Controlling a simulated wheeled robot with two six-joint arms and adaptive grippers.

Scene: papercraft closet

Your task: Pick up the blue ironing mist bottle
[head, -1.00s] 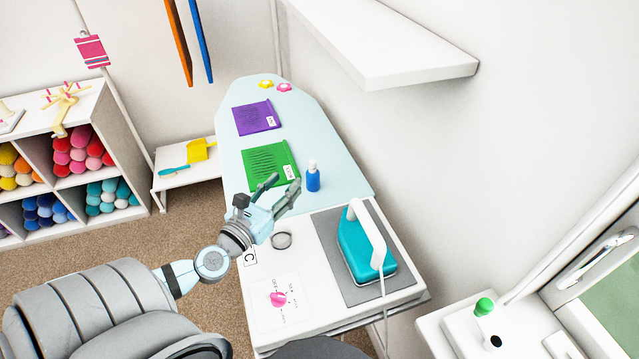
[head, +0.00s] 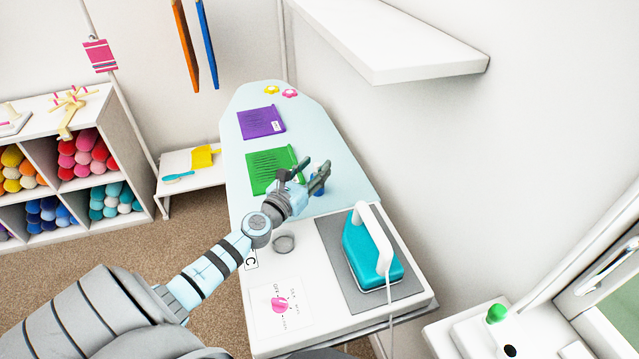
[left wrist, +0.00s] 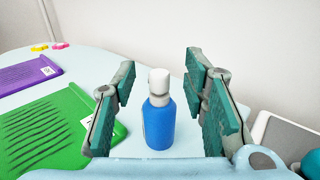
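The blue mist bottle (left wrist: 160,124) with a white cap stands upright on the light blue ironing board (head: 346,192). In the left wrist view it sits between the two spread fingers of my left gripper (left wrist: 165,100), with a gap on each side. In the head view my left gripper (head: 310,175) covers most of the bottle. My left gripper is open and holds nothing. My right gripper is not in view.
A green packet (head: 268,172) and a purple packet (head: 261,122) lie on the board. A teal iron (head: 360,255) stands on a grey pad to the right of my left arm. A white shelf (head: 400,45) juts from the wall above.

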